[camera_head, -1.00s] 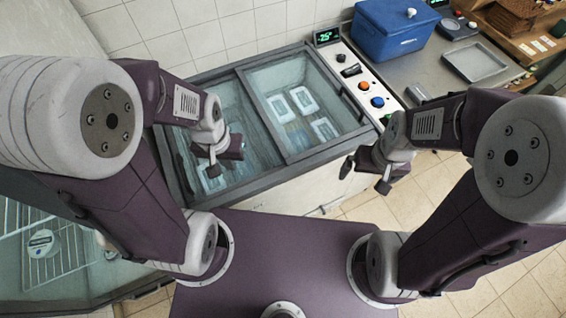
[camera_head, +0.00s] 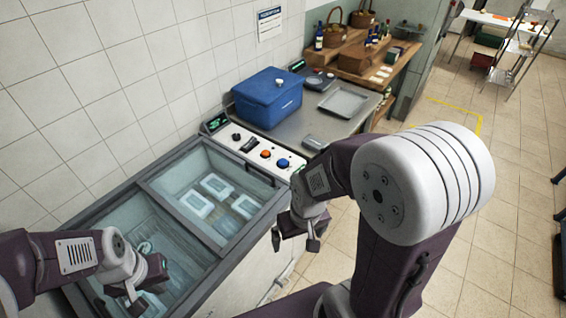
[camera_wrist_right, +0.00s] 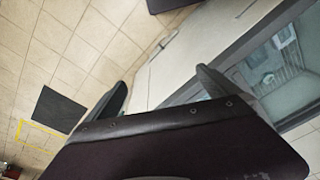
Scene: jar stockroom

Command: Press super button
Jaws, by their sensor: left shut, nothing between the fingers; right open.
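A white control panel (camera_head: 230,149) on the freezer's far right edge holds an orange button (camera_head: 266,154), a blue button (camera_head: 283,163), a black knob (camera_head: 236,137), a black switch (camera_head: 249,145) and a lit display (camera_head: 217,122). I cannot read which control is labelled super. My right gripper (camera_head: 294,242) is open and empty, apart from the panel and in front of it; its spread fingers also show in the right wrist view (camera_wrist_right: 162,88). My left gripper (camera_head: 138,298) is shut and empty over the freezer's near left part.
The freezer (camera_head: 185,225) has a glass top with white packs inside. A blue box (camera_head: 267,97) and a grey tray (camera_head: 343,102) stand on the steel counter (camera_head: 312,118) behind the panel. Wooden shelves (camera_head: 372,60) lie beyond. The tiled floor at right is largely clear.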

